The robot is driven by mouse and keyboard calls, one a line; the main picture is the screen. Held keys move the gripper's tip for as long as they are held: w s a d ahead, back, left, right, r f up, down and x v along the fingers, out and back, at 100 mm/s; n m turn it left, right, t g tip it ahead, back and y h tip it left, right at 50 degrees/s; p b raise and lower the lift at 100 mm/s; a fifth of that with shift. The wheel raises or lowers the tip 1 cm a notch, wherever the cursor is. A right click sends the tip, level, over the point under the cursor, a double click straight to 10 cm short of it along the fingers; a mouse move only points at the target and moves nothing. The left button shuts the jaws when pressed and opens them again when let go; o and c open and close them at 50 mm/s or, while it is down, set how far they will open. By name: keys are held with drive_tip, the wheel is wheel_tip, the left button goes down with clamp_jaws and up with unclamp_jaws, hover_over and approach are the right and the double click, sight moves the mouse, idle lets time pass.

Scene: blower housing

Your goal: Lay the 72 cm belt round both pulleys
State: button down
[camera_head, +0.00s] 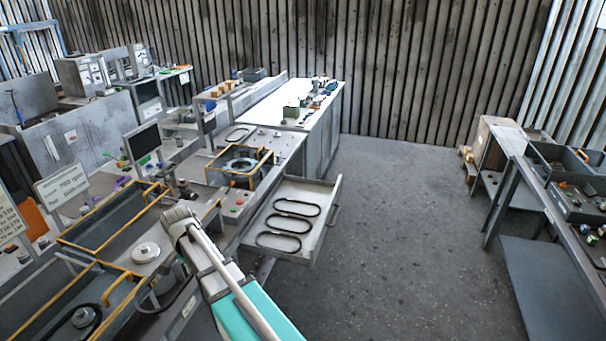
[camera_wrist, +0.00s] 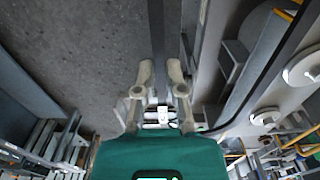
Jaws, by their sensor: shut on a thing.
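In the wrist view my gripper (camera_wrist: 161,95) is shut on a dark belt (camera_wrist: 157,40), which runs as a narrow strip up from between the fingertips. A black curved band also sweeps down the right of that view; I cannot tell if it is the same belt. In the head view a black curved belt (camera_head: 146,309) hangs beside my arm above the bench, while my fingertips are hidden. A pale round pulley (camera_head: 146,251) sits on the bench left of my arm. Another round part (camera_head: 82,317) with a black band near it is at the lower left.
An open drawer (camera_head: 329,205) holds black belts (camera_head: 297,208), several centimetres apart, right of my arm. Yellow-framed housings (camera_head: 104,215) line the bench. The floor (camera_head: 400,230) between the bench and the right-hand table (camera_head: 515,200) is clear.

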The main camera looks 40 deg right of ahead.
wheel_tip(320, 180, down, 10)
drive_tip(key=b, duration=0.8)
drive_tip(key=shift+b, duration=0.3)
drive_tip(key=shift+w+r, duration=0.1)
